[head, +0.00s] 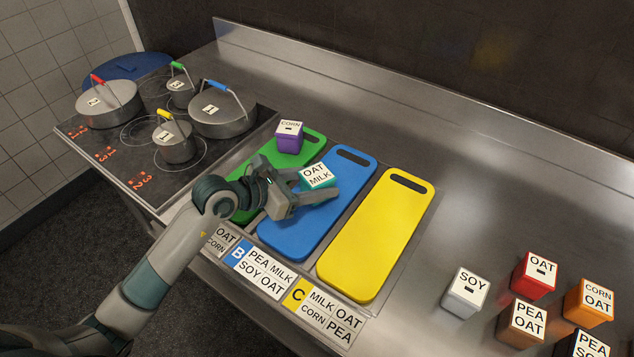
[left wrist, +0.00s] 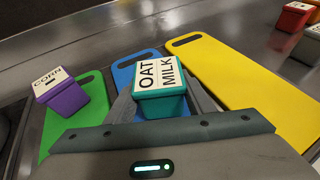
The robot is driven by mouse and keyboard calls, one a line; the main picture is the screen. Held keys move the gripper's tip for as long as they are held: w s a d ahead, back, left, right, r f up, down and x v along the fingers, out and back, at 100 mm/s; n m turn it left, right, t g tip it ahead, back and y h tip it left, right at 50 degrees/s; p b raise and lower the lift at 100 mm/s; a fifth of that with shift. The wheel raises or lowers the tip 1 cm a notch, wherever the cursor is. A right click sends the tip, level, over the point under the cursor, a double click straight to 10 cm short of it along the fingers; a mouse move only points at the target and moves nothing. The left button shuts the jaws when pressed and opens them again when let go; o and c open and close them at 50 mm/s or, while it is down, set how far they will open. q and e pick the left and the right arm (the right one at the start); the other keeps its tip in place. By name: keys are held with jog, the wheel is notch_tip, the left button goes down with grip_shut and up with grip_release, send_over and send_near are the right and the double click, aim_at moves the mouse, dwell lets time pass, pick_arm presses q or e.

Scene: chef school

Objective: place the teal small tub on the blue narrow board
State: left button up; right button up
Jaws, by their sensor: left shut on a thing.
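The teal small tub (head: 318,177), with a white lid lettered OAT MILK, is over the upper part of the blue narrow board (head: 290,232). My left gripper (head: 314,188) is shut on the tub, with a finger on each side of it. In the left wrist view the tub (left wrist: 160,92) sits between the fingers, with the blue board (left wrist: 124,74) behind it. I cannot tell whether the tub's base touches the board. My right gripper is not in view.
A green board (head: 312,142) bearing a purple CORN tub (head: 289,138) is at left. A yellow board (head: 376,235) lies at right. Label cards (head: 262,272) line the front edge. Several tubs, including a grey SOY one (head: 464,293), stand at lower right. Pots (head: 222,115) stand on the stove.

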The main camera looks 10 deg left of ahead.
pick_arm(q)
jog(key=shift+f, duration=0.5)
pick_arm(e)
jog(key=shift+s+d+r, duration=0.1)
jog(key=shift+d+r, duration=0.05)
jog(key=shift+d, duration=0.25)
pick_arm(q)
jog(key=shift+f, duration=0.15)
jog(key=o, duration=1.2)
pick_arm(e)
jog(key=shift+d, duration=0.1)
